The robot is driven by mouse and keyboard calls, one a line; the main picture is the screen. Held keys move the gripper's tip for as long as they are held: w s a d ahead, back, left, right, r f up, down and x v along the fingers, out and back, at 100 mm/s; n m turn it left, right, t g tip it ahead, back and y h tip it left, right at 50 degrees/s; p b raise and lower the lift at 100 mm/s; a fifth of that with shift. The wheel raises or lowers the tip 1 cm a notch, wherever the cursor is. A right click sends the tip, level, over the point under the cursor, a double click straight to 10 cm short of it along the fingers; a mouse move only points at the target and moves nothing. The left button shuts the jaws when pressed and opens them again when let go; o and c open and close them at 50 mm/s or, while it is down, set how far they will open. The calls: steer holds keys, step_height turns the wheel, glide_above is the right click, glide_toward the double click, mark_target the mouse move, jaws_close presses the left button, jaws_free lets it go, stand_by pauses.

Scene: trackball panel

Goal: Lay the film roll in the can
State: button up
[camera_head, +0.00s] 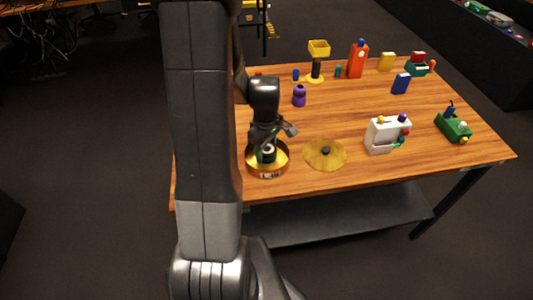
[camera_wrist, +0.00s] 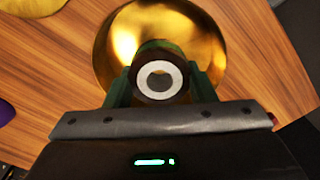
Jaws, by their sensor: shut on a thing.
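The can (camera_head: 269,173) is a round, shallow gold container on the wooden table, near its front edge. In the wrist view its shiny gold inside (camera_wrist: 190,30) fills the upper middle. The film roll (camera_wrist: 160,78) is a dark roll with a white ring around its centre. My gripper (camera_wrist: 158,85) is shut on the film roll, with a green finger on either side. In the head view my gripper (camera_head: 267,153) is over the can, and the roll is mostly hidden. I cannot tell whether the roll touches the can's floor.
A flat gold disc with a dark knob (camera_head: 325,154) lies right of the can. A white box (camera_head: 387,135) and a green block (camera_head: 454,127) stand farther right. The table's middle is clear.

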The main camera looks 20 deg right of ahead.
steer(key=shift+f, duration=1.2)
steer(key=shift+f, duration=0.2)
steer(key=o, duration=1)
steer(key=shift+r, duration=0.1)
step_height(320, 180, up, 12)
steer(key=shift+r, duration=0.15)
